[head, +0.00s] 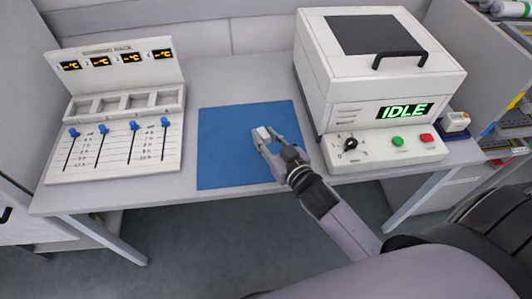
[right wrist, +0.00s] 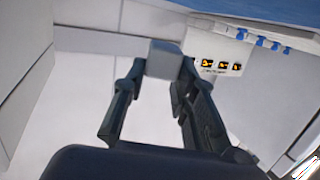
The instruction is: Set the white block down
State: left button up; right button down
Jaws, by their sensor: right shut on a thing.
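The white block (head: 262,133) is between the fingertips of my right gripper (head: 264,139), over the blue mat (head: 225,165) in the head view. The right gripper is shut on the block. In the right wrist view, the block (right wrist: 164,59) sits between the two dark fingers (right wrist: 160,75). I cannot tell whether the block touches the mat or hangs just above it. My left gripper is not in view.
Left of the mat stands a rack (head: 120,145) with empty slots, blue sliders and small displays. Right of it is a white machine (head: 340,95) reading IDLE, with a black handle and buttons. Most of the mat is clear.

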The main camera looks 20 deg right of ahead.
jog(key=shift+f+b, duration=0.45)
jog(key=shift+f, duration=2.65)
jog(key=shift+f, duration=0.2)
jog(key=c, duration=1.3)
grip_release()
jog(key=shift+r, duration=0.1)
